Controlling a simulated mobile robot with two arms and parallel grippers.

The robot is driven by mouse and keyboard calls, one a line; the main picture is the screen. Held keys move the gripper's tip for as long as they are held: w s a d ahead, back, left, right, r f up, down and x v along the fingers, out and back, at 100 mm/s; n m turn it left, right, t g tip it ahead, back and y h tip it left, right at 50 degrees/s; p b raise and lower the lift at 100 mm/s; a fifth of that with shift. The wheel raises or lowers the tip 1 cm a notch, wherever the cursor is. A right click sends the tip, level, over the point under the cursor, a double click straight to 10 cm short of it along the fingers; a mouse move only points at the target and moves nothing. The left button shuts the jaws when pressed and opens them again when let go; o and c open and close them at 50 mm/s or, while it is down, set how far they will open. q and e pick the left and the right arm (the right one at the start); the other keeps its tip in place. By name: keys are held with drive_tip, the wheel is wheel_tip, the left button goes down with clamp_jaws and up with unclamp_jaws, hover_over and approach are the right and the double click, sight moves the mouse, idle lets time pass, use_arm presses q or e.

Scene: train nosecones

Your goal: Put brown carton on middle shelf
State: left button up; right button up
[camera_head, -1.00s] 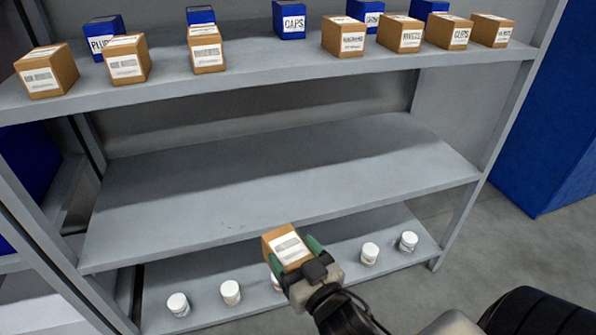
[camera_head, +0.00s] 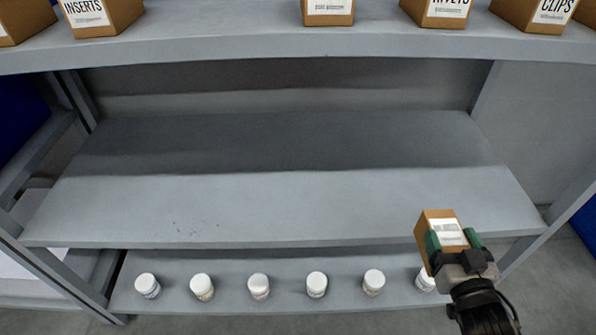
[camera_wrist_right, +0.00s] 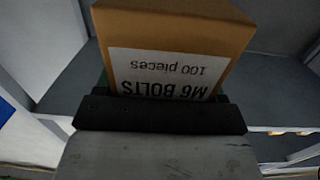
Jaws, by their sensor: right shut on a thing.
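The brown carton (camera_head: 436,222) is held in my right gripper (camera_head: 454,238), whose green-padded fingers are shut on its sides. In the head view they are at the lower right, in front of the right part of the middle shelf's front edge. In the right wrist view the carton (camera_wrist_right: 172,40) fills the upper middle, with a white label reading "M6 BOLTS 100 pieces" upside down. The middle shelf (camera_head: 280,205) is grey and empty. My left gripper is not in view.
The top shelf (camera_head: 300,48) bears several brown cartons, such as one labelled INSERTS (camera_head: 100,15). The bottom shelf (camera_head: 230,305) holds a row of white-lidded jars (camera_head: 317,284). A grey upright (camera_head: 560,215) stands right of the held carton.

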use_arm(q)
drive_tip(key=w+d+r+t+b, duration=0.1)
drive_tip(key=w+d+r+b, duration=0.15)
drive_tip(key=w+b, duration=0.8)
use_arm(e)
drive_tip(key=w+d+r, duration=0.1)
drive_tip(key=w+d, duration=0.3)
drive_tip(key=d, duration=0.3)
drive_tip(key=w+d+r, duration=0.1)
drive_tip(key=w+d, duration=0.3)
drive_tip(key=d, duration=0.4)
drive_tip(key=w+a+f+b, duration=0.1)
drive_tip(key=w+f, duration=0.2)
drive_tip(key=w+a+f+b, duration=0.1)
drive_tip(key=w+f, duration=0.3)
drive_tip(key=w+a+f+b, duration=0.1)
drive_tip(key=w+f, duration=0.3)
drive_tip(key=shift+a+f+b, duration=0.1)
drive_tip(key=shift+a+b, duration=0.15)
drive_tip(key=shift+b, duration=0.1)
drive_tip(key=shift+f, duration=0.15)
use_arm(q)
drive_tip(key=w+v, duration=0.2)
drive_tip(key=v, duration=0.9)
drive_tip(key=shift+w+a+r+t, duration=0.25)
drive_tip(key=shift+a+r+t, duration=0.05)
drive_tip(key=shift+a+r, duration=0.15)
use_arm(e)
drive_tip(key=o, duration=1.3)
drive_tip(key=shift+f, duration=0.1)
